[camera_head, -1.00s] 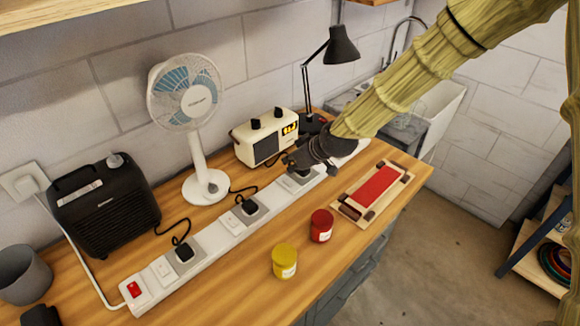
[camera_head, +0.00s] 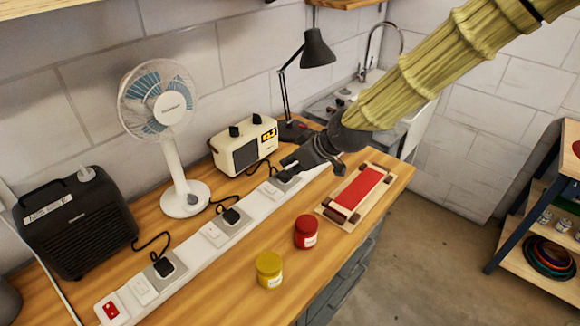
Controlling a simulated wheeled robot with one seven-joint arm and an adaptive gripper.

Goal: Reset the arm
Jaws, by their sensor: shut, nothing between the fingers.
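My arm, in a ribbed yellow-green cover, reaches in from the upper right. My gripper (camera_head: 290,168) is dark and shut with nothing in it. Its tip is over the far end of the white power strip (camera_head: 196,250), close to the last socket. I cannot tell whether it touches the strip. The gripper hides part of that socket.
On the wooden bench (camera_head: 225,300) stand a black heater (camera_head: 78,225), a white fan (camera_head: 168,125), a cream radio (camera_head: 245,148), a black lamp (camera_head: 317,50), a yellow jar (camera_head: 269,269), a red jar (camera_head: 306,231) and a red-topped wooden board (camera_head: 362,190). Shelves (camera_head: 548,215) stand right.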

